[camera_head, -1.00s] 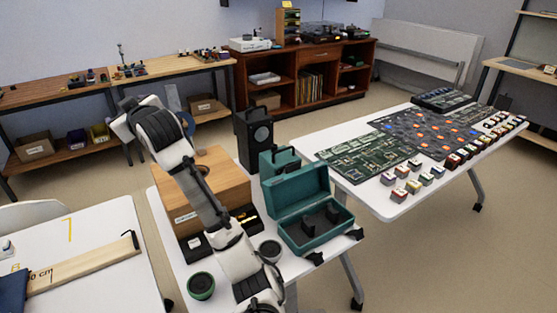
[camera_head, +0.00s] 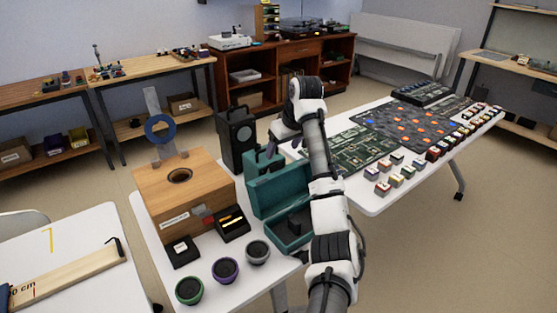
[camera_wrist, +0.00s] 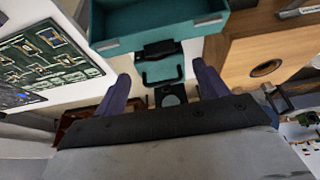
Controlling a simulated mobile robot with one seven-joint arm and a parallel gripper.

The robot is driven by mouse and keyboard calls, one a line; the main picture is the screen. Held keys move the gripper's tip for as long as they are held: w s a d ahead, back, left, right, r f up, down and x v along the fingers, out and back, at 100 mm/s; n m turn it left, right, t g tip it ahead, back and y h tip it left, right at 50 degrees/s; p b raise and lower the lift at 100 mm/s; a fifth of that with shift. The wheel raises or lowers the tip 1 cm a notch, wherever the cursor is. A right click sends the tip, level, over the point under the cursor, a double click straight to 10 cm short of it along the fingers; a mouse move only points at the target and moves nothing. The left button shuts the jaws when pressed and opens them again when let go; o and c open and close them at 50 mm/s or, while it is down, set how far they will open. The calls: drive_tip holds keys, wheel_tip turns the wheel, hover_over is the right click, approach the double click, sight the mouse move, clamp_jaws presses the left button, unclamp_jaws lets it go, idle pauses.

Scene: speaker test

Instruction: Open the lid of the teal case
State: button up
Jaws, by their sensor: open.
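The teal case (camera_head: 276,190) stands at the right end of the near white table with its lid raised, leaning back. Its base, with dark inserts, is partly hidden by my arm in the head view. In the wrist view the teal case (camera_wrist: 105,43) is at the top, with a black latch or handle piece at its edge. My gripper (camera_wrist: 160,70) is open and empty, its two purple fingers spread apart. The head view shows it above and behind the case, near the raised lid. I cannot tell whether a finger touches anything.
A smaller teal object (camera_head: 259,164) and a black speaker (camera_head: 237,140) stand behind the case. A wooden box (camera_head: 190,192) is left of it. Three round drivers, green (camera_head: 189,290), purple (camera_head: 225,270) and grey (camera_head: 257,252), line the front. Circuit boards (camera_head: 365,150) cover the table at right.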

sight(277, 164)
drive_tip(key=p+x, duration=0.1)
drive_tip(key=x, duration=0.6)
drive_tip(key=shift+w+a+f, duration=0.15)
drive_tip(key=shift+f, duration=0.1)
drive_tip(key=shift+c, duration=0.4)
drive_tip(key=c, duration=1.3)
